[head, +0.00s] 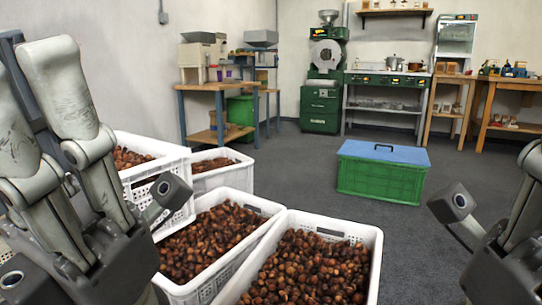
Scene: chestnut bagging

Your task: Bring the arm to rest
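My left gripper and its arm fill the left edge of the head view, close to the camera. They show as dark blocks (110,262) and scuffed light-grey links. Which parts are its fingertips is hard to make out, and I see nothing held there. My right gripper is partly in view at the right edge, with a dark block (458,201) on a grey link. The rest of it is cut off by the frame. White crates full of brown chestnuts (310,265) stand between the two arms.
A green crate with a blue lid (382,172) stands on the grey floor (300,165) beyond the chestnut crates. A wooden bench (219,87), a green machine (322,105) and shelves line the back wall. Floor right of the chestnut crates is clear.

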